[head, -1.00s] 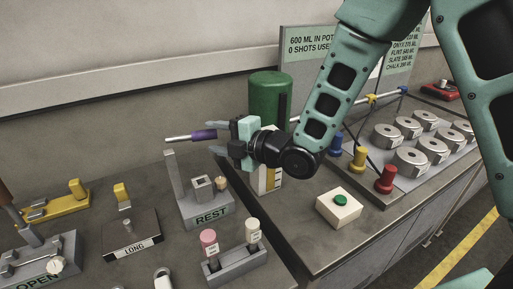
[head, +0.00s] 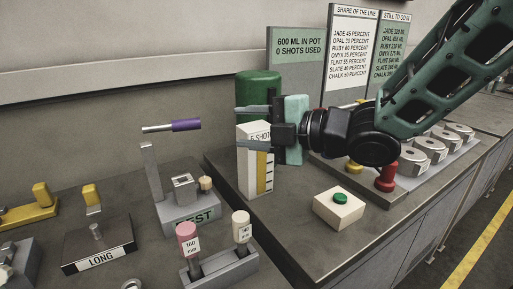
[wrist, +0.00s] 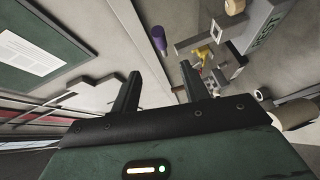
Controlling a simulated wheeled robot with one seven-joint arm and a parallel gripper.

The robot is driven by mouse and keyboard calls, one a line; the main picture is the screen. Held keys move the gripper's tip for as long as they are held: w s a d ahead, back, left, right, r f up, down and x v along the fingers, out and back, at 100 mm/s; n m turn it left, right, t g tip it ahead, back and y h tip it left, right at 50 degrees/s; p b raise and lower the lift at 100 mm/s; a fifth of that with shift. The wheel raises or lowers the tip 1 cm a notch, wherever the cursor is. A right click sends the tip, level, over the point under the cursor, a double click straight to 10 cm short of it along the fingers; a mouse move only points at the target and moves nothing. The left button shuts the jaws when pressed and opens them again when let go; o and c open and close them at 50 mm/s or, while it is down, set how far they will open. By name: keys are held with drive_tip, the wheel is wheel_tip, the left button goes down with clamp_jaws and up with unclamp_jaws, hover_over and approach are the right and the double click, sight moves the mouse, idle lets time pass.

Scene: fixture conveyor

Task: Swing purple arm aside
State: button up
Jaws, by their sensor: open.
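The purple arm (head: 186,125) is a purple grip on a thin silver rod, level above the grey stand marked REST (head: 190,210) on the left bench. Its purple end points right, toward my gripper. It also shows in the wrist view (wrist: 159,40), beyond the fingers. My gripper (head: 238,127) is open and empty, with its fingers pointing left. It is in front of the green cylinder and the white SHOTS gauge, a clear gap to the right of the purple grip. How the rod joins its stand is hard to tell.
The green cylinder (head: 256,86) and white gauge box (head: 249,180) stand close to my gripper. A white box with a green button (head: 339,207), pink peg (head: 187,237) and white peg (head: 241,226) are in front. Signs (head: 297,50) stand behind. Air between gripper and purple grip is clear.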

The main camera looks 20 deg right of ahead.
sight(173, 126)
drive_tip(key=shift+s+d+b, duration=0.4)
drive_tip(key=shift+d+b, duration=0.1)
drive_tip(key=shift+b, duration=0.5)
drive_tip(key=shift+c, duration=0.4)
drive_tip(key=shift+r, duration=0.15)
drive_tip(key=c, duration=0.5)
drive_tip(key=w+r+m+h+p, duration=0.1)
drive_tip(key=p, duration=0.3)
drive_tip(key=w+a+r+m+h+p, duration=0.1)
drive_tip(key=r+m+p, duration=0.1)
drive_tip(key=p, duration=0.1)
drive_tip(key=w+a+r+m+h+p, duration=0.1)
drive_tip(key=p, duration=0.3)
drive_tip(key=shift+a+r+g+h+p, duration=0.2)
drive_tip(key=shift+g+h+p, duration=0.1)
drive_tip(key=shift+g+p, duration=0.1)
clamp_jaws()
drive_tip(key=s+a+r+m+g+h+p, duration=0.1)
drive_tip(key=s+a+m+g+h+p, duration=0.3)
drive_tip(key=p, duration=0.8)
drive_tip(key=w+a+f+m+p, duration=0.1)
drive_tip(key=w+a+f+p, duration=0.2)
drive_tip(key=w+a+f, duration=0.2)
drive_tip(key=shift+w+f+y, duration=0.3)
drive_tip(key=shift+w+f, duration=0.55)
drive_tip(key=shift+w, duration=1)
